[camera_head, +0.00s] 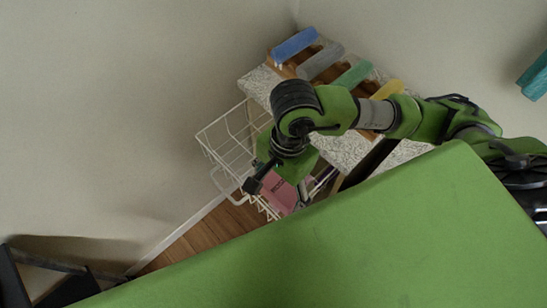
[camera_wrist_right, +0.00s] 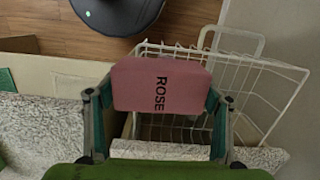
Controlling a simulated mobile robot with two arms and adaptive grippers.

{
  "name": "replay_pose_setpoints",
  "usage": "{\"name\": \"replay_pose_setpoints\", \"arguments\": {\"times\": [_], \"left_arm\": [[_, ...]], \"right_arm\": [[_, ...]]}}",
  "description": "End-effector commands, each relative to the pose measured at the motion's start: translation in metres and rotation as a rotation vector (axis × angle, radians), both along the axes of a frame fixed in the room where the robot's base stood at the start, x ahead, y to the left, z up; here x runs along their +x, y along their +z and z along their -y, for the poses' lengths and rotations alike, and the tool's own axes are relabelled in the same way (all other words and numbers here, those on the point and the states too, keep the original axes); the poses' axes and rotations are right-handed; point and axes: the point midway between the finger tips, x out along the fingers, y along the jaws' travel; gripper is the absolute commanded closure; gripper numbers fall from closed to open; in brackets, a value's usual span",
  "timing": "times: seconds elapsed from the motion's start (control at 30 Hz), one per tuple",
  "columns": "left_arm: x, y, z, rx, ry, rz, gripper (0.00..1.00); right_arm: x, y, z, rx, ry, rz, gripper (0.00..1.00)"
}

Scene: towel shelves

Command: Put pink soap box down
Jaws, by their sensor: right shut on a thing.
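The pink soap box (camera_wrist_right: 160,86), lettered "ROSE", is between the fingers of my right gripper (camera_wrist_right: 160,100) in the right wrist view. The gripper is shut on it, a finger on each side. In the head view the pink box (camera_head: 279,191) shows below my right gripper (camera_head: 282,188), partly hidden by the fingers. The box appears over or in the white wire basket (camera_head: 227,139); its height relative to the basket is hard to tell. The basket also shows behind the box in the right wrist view (camera_wrist_right: 262,68). My left gripper is not in view.
A speckled stone-like shelf top (camera_head: 262,80) carries a rack with rolled towels, blue (camera_head: 294,45), grey (camera_head: 321,61), green (camera_head: 353,75) and yellow (camera_head: 388,90). A plain wall stands left of the basket. Wooden floor (camera_head: 205,237) shows below. A teal item (camera_head: 535,77) is at far right.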

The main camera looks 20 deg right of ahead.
Motion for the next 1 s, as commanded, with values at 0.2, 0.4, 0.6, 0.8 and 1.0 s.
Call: {"name": "replay_pose_setpoints", "arguments": {"times": [0.2, 0.4, 0.6, 0.8, 1.0], "left_arm": [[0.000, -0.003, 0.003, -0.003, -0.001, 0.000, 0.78], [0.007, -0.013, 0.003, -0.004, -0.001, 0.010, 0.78], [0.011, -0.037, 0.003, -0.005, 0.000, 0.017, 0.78], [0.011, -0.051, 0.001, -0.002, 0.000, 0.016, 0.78], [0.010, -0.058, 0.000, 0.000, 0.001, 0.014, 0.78]], "right_arm": [[0.019, -0.013, -0.002, 0.005, -0.061, -0.001, 0.55], [0.069, -0.036, 0.000, 0.006, -0.061, -0.001, 0.55], [0.107, -0.073, 0.002, 0.006, -0.057, -0.005, 0.55], [0.127, -0.092, 0.003, 0.006, -0.054, -0.002, 0.55], [0.135, -0.102, 0.003, 0.006, -0.054, -0.002, 0.55]]}}
